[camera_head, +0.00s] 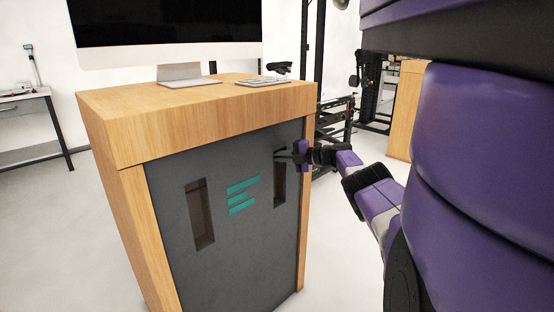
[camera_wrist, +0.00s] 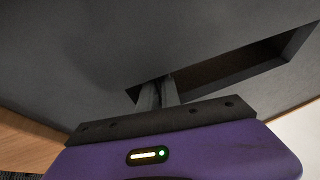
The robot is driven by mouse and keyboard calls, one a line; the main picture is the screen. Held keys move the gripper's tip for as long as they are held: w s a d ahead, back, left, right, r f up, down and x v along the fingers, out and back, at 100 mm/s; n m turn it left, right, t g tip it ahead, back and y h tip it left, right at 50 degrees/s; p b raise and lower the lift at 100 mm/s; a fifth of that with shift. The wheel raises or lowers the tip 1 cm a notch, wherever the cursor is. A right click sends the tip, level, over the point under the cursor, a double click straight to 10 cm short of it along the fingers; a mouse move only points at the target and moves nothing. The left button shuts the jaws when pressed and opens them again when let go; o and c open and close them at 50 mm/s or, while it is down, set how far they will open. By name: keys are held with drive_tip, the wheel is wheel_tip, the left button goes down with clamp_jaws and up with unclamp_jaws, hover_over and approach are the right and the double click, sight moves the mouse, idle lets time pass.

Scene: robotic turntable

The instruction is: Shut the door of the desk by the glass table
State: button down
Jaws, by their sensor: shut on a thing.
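The wooden desk (camera_head: 215,127) stands left of centre in the head view. Its dark grey door (camera_head: 235,255) bears a teal logo and two upright slots. The door looks nearly flush with the wooden frame; a small gap cannot be ruled out. My gripper (camera_head: 284,154) is at the door's right slot (camera_head: 279,186), near its top. In the wrist view my gripper (camera_wrist: 159,84) has its fingers close together, shut on the edge of the slot (camera_wrist: 230,70) in the grey panel. The fingertips are partly hidden in the slot.
A monitor (camera_head: 180,73) and a keyboard (camera_head: 263,80) stand on the desk. A side table (camera_head: 30,97) is at the far left. A dark rack (camera_head: 335,125) and another wooden desk (camera_head: 405,112) are behind. Pale floor lies open left of the desk.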

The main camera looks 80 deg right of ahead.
drive_tip(key=shift+w+a, duration=0.1)
drive_tip(key=shift+w, duration=0.2)
drive_tip(key=c, duration=1.9)
unclamp_jaws()
drive_tip(key=shift+s, duration=0.1)
drive_tip(key=p+v, duration=0.3)
drive_tip(key=v, duration=0.4)
drive_tip(key=shift+s+r, duration=0.1)
drive_tip(key=shift+s, duration=0.3)
